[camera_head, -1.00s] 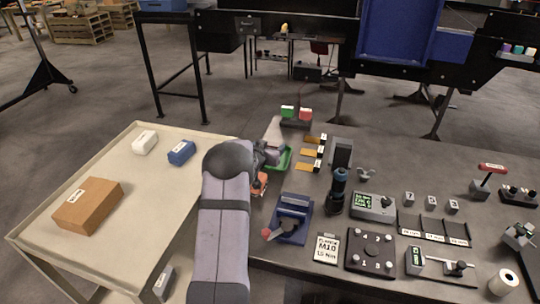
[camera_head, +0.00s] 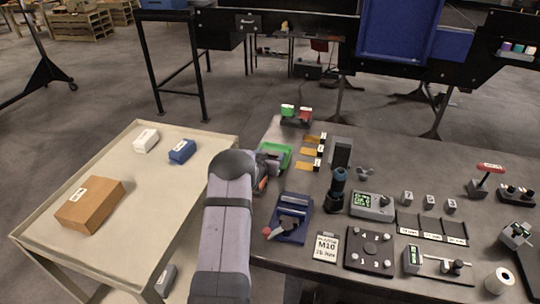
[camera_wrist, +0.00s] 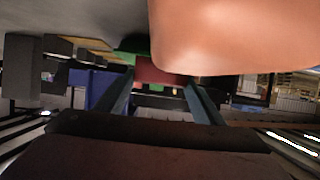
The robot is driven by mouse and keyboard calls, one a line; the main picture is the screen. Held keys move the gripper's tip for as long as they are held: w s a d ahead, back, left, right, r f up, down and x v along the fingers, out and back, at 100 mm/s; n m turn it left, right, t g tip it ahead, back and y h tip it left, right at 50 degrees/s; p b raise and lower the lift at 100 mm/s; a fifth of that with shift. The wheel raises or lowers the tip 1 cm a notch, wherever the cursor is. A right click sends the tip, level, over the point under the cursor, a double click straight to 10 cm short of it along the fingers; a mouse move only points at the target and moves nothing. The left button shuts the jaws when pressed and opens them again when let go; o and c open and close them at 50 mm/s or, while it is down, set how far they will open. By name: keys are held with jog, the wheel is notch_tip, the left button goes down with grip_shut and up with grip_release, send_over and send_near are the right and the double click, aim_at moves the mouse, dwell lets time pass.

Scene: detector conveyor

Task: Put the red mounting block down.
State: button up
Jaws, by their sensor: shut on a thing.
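My gripper (camera_wrist: 162,84) shows in the wrist view, its two dark fingers on either side of the red mounting block (camera_wrist: 156,75). It is shut on the block, of which only a dark red face shows. In the head view my arm hides most of the gripper and I cannot make out the block. The arm's end is at the bench's left edge, close to the green tray (camera_head: 287,150). A small orange-red patch (camera_head: 262,184) shows beside the arm; I cannot tell what it is.
A large salmon-coloured surface (camera_wrist: 235,35) fills the wrist view's upper right. The blue device (camera_head: 291,216) stands right of my arm. The beige cart (camera_head: 150,215) at left holds a cardboard box (camera_head: 90,203).

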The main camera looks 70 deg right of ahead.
jog(key=shift+f, duration=0.1)
jog(key=o, duration=1.3)
jog(key=shift+a, duration=0.1)
jog(key=shift+r+b+v, duration=0.2)
jog(key=shift+b+v, duration=1.45)
jog(key=shift+v, duration=4.3)
